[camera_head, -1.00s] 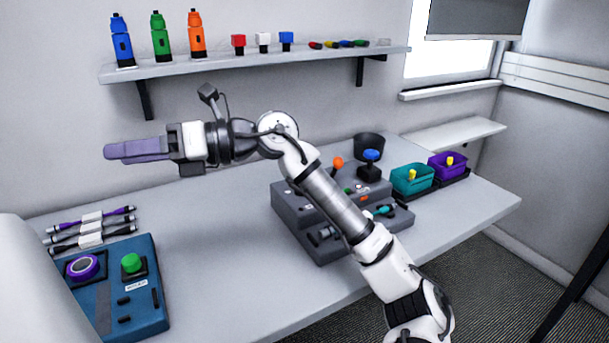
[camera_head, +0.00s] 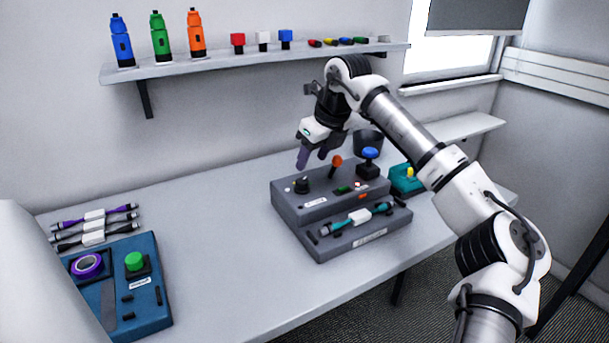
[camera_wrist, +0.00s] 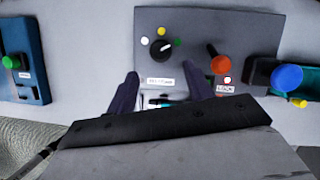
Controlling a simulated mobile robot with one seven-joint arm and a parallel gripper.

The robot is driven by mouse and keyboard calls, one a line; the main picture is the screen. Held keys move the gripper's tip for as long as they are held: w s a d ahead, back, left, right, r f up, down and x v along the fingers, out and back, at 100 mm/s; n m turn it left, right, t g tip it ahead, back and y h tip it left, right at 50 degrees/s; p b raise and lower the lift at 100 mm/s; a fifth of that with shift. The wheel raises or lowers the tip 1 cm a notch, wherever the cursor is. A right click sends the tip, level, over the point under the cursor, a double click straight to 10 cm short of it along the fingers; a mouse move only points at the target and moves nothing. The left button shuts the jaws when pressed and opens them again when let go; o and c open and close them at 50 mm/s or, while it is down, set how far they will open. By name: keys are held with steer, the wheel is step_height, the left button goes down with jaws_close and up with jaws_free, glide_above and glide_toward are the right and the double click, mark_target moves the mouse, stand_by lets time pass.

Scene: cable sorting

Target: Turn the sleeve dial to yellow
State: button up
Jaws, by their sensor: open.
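The sleeve dial (camera_head: 301,185) is a black knob on the upper left of the grey stepped console (camera_head: 320,208). In the wrist view the dial (camera_wrist: 161,48) has white, yellow (camera_wrist: 163,31) and green (camera_wrist: 177,42) dots around it. Its white pointer appears to aim at the green dot. My gripper (camera_head: 312,161) is open and empty, above the back of the console near the dial. In the wrist view my gripper's fingers (camera_wrist: 161,82) straddle the line to the dial, with the dial beyond their tips. No contact shows.
An orange-topped lever (camera_head: 336,161) and a blue knob (camera_head: 370,154) stand right of the dial. A teal cable (camera_head: 380,208) lies on the console's lower step. A teal bin (camera_head: 405,183) is at right, partly behind my arm. A blue panel (camera_head: 145,305) and several cables are at left.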

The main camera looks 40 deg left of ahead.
mark_target(303, 180)
steer(key=p+x, duration=0.1)
steer(key=x, duration=0.6)
steer(key=shift+a+f, duration=0.15)
steer(key=shift+f, duration=0.1)
steer(key=shift+c, duration=0.4)
steer(key=c, duration=0.9)
steer(key=shift+r+n+p, duration=0.1)
steer(key=shift+n+p, duration=0.2)
steer(key=shift+n, duration=0.1)
steer(key=shift+w+r+n+g+p, duration=0.1)
steer(key=shift+n+g+p, duration=0.4)
steer(key=shift+n+p, duration=0.4)
steer(key=n+g+p, duration=0.1)
steer(key=n+p, duration=0.1)
steer(key=n, duration=0.1)
steer(key=shift+w+n, duration=0.1)
steer(key=shift+n, duration=0.3)
steer(key=n+g+p, duration=0.1)
steer(key=n+p, duration=0.1)
steer(key=n+g+h+p, duration=0.1)
steer(key=n, duration=0.2)
steer(key=shift+w+a+h+p, duration=0.15)
steer(key=shift+h+p, duration=0.15)
steer(key=shift+p, duration=0.1)
steer(key=shift+f+n, duration=0.2)
steer(key=shift+n, duration=0.2)
